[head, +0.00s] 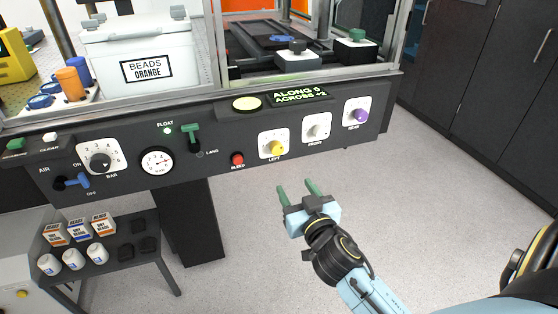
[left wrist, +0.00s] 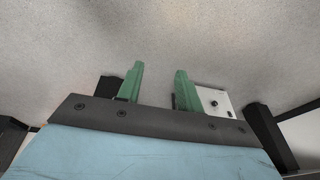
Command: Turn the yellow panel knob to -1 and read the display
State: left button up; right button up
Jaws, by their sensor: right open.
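The yellow knob (head: 277,148) sits on a white plate marked LEFT on the dark front panel (head: 218,165). The display (head: 300,96) above it reads ALONG 0, ACROSS +2 in green letters. My right gripper (head: 298,188) has its green fingers apart and empty, below the yellow knob and clear of the panel. My left gripper shows only in the left wrist view (left wrist: 158,75), its two green fingers apart with nothing between them, over grey floor. The yellow knob's pointer setting is too small to read.
A white knob (head: 317,131) marked FRONT and a purple knob (head: 360,116) marked REAR lie right of the yellow one. A red button (head: 237,160) is close on its left. A green lever (head: 191,135) is farther left. A small rack (head: 115,255) of boxes stands lower left.

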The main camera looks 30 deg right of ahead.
aim_at(278, 151)
jog(key=x, duration=0.4)
jog(key=r+b+x, duration=0.1)
jog(key=x, duration=0.2)
jog(key=r+x, duration=0.1)
jog(key=x, duration=0.3)
jog(key=shift+w+d+r+b, duration=0.1)
jog(key=shift+w+d+b, duration=0.1)
jog(key=shift+w+b, duration=0.15)
pick_arm(q)
jog(key=d+v, duration=0.1)
jog(key=v, duration=0.5)
jog(key=shift+r, duration=0.2)
pick_arm(e)
jog(key=shift+x, duration=0.75)
pick_arm(q)
jog(key=shift+w+d, duration=0.15)
pick_arm(e)
jog(key=shift+r, duration=0.1)
jog(key=c, duration=1)
